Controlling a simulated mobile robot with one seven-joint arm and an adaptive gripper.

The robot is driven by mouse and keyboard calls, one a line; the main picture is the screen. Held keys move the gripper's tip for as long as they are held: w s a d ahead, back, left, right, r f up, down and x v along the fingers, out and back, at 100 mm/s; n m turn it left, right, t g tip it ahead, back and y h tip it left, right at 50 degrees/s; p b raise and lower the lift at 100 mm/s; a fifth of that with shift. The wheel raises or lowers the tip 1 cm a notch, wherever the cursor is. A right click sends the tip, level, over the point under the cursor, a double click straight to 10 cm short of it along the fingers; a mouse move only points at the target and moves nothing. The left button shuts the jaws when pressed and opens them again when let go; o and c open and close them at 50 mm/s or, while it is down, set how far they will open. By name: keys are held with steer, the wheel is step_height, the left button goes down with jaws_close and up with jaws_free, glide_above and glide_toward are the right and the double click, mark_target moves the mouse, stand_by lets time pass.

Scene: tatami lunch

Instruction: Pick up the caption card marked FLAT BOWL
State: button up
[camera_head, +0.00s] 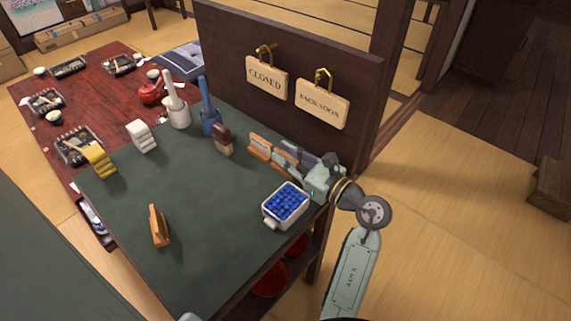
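Two small caption cards in orange-brown wooden holders stand at the right rear of the dark green tabletop (190,215). The left caption card (260,146) shows fully, with a pale face whose lettering is too small to read. The right caption card (284,160) is partly covered by my gripper (302,164). My gripper reaches in from the right, low over the table, with its fingers at or beside the right card. I cannot tell whether the fingers touch it or are closed. A wooden stand (159,226) at front left is seen edge-on.
A tray of blue beads (286,203) stands just in front of my gripper. Behind is an upright panel (300,60) with CLOSED and BACK SOON signs. The table's middle is clear.

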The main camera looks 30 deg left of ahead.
jaws_close()
steer(key=shift+r, duration=0.15)
